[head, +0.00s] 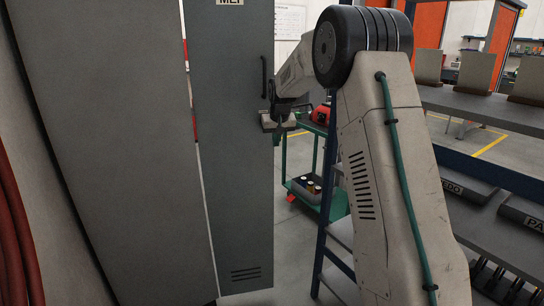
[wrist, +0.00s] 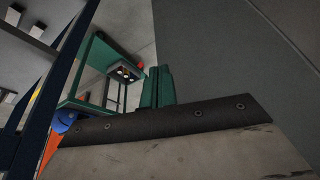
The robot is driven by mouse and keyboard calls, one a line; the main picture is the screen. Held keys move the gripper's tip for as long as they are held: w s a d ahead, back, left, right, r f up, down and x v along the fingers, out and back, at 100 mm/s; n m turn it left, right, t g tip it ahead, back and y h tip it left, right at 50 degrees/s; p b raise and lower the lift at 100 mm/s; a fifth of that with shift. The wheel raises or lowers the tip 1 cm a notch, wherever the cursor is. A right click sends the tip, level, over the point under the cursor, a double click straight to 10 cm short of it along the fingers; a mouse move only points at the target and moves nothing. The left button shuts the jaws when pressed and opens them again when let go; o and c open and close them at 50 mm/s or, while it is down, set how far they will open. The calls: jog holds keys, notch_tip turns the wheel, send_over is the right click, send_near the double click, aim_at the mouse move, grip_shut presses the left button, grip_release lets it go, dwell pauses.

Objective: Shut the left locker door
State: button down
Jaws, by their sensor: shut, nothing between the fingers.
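The left locker door (head: 232,170) is a tall grey panel with a label at its top, vents low down and a dark handle (head: 264,77) near its right edge. A thin bright slit runs between it and the grey locker body (head: 115,150); it stands open, by how much I cannot tell. My gripper (head: 278,137) is at the door's right edge, below the handle; I cannot tell if it touches. In the wrist view my green fingers (wrist: 157,88) are together and empty, with the grey door panel (wrist: 245,50) to their right.
A green cart (head: 297,187) with a red item on top and a bin of cans below stands behind my gripper. A blue rack (head: 440,160) with shelves and boxes is on the right. Red hoses (head: 14,225) hang at the far left.

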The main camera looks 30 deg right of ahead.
aim_at(272, 155)
jog(key=w+d+f, duration=0.1)
jog(key=w+f, duration=0.1)
jog(key=f, duration=0.1)
jog(key=w+f, duration=0.2)
jog(key=f, duration=0.1)
jog(key=w+d+f, duration=0.1)
jog(key=w+f, duration=0.2)
jog(key=f, duration=0.1)
jog(key=shift+d, duration=0.35)
jog(key=shift+w+d, duration=0.2)
jog(key=shift+w, duration=0.35)
jog(key=shift+w, duration=0.1)
